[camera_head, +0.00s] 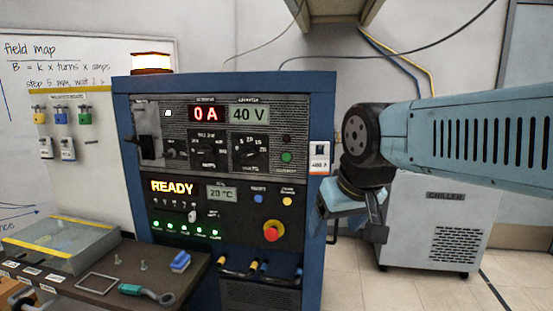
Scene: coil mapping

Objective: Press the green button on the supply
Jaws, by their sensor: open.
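The supply (321,110) is a blue-framed cabinet with dark panels, in the middle of the view. A round green button (287,157) sits at the right of its upper panel, below a small dark round part. The red display (205,114) reads 0 A, the green-grey one beside it (249,114) reads 40 V, and READY (172,187) glows lower down. My gripper (352,226) hangs to the right of the supply, lower than the green button and apart from it in the picture. Its jaws are open, and I see nothing between them. Nothing covers the button.
A red knob on a yellow base (272,231) sits on the lower panel. A dark bench (100,283) at lower left holds a clear-lidded box (62,240), a blue block (180,262) and a green-handled tool (146,292). A white chiller (425,235) stands behind my arm.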

